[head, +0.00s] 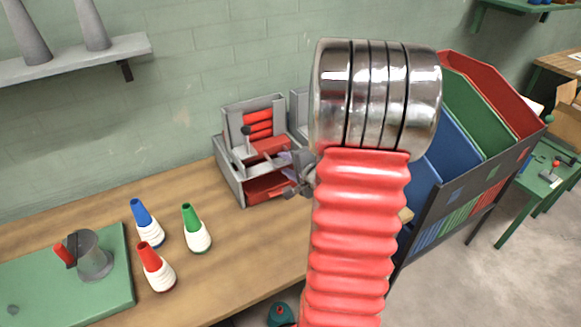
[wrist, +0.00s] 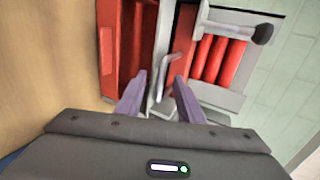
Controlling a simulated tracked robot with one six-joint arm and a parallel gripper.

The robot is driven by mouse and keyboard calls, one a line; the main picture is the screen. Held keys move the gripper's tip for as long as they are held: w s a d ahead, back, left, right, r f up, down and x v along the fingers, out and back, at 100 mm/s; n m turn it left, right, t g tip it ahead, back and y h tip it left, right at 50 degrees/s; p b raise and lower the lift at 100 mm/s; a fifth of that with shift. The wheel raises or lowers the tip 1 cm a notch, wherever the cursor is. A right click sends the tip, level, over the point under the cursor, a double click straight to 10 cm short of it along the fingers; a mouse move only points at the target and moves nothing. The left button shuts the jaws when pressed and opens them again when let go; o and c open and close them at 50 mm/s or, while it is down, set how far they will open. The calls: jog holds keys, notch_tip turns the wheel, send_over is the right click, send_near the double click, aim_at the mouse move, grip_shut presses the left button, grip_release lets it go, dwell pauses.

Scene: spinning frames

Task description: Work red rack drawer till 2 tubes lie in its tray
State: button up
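The grey rack (head: 230,180) stands against the wall on the bench, with several red tubes (head: 258,124) stacked in its upper part. They also show in the wrist view (wrist: 217,60). A red drawer (head: 270,147) sits below them, and a red tray (head: 266,187) lies at the bottom. In the wrist view the tray (wrist: 127,45) is at upper left; I cannot tell whether tubes lie in it. My gripper (wrist: 160,76) has its purple fingers apart, with a bent grey handle (wrist: 170,68) between them and gaps visible. In the head view my arm partly hides it.
A black-knobbed lever (head: 247,130) stands on the rack. Blue (head: 145,222), green (head: 195,228) and red-topped (head: 156,267) cones stand on the bench at left, near a green board (head: 60,290). Large coloured bins (head: 480,110) stand at right. Bench between cones and rack is clear.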

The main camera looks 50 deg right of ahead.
jog(key=shift+w+d+f, duration=0.15)
jog(key=shift+w+f, duration=0.1)
jog(key=shift+w, duration=0.3)
jog(key=shift+r, duration=0.15)
jog(key=c, duration=0.9)
